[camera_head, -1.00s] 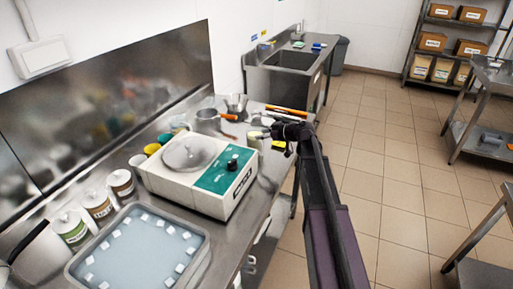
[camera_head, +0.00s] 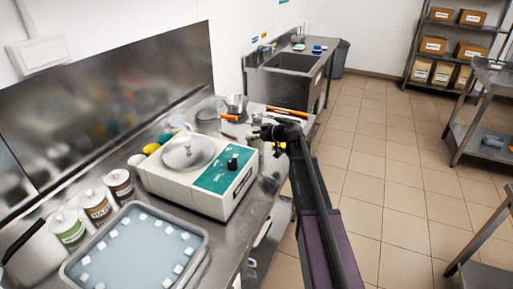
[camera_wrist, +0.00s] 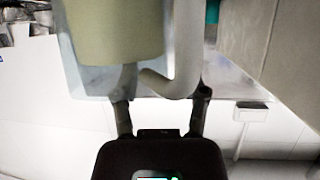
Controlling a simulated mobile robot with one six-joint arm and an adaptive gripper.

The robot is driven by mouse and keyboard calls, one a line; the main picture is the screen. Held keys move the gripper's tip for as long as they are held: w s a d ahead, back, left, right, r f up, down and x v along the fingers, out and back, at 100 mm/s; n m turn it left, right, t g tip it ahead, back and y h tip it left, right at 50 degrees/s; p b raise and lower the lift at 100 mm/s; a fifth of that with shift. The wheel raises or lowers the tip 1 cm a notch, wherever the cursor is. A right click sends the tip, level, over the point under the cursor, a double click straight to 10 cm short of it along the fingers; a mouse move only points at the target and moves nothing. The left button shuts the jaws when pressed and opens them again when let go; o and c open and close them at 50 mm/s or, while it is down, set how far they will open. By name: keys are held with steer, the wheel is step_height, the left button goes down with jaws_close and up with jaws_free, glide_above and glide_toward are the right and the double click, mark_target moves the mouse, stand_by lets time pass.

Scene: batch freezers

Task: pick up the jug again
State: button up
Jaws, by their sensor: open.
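The jug (camera_wrist: 113,35) fills the upper left of the wrist view as a pale green-cream round body. Its pale curved handle (camera_wrist: 183,50) is on the right. In the head view the jug (camera_head: 254,142) is small, beside the white and teal machine and partly hidden by my gripper (camera_head: 270,134). In the wrist view my gripper (camera_wrist: 163,92) is open, its fingers pointing at the jug. The lower end of the handle shows between the fingers. I cannot tell if they touch it.
A white and teal machine (camera_head: 229,181) stands left of my gripper on the steel counter. A tray of pale liquid with white cubes (camera_head: 206,256) and several labelled tubs (camera_head: 119,186) are nearer. A metal pot (camera_head: 207,122) and orange-handled tools (camera_head: 287,110) lie beyond. A sink (camera_head: 291,63) is further back.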

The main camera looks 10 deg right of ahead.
steer(key=shift+w+a+f, duration=0.15)
steer(key=shift+w+a, duration=0.2)
stand_by(0.3)
jaws_close()
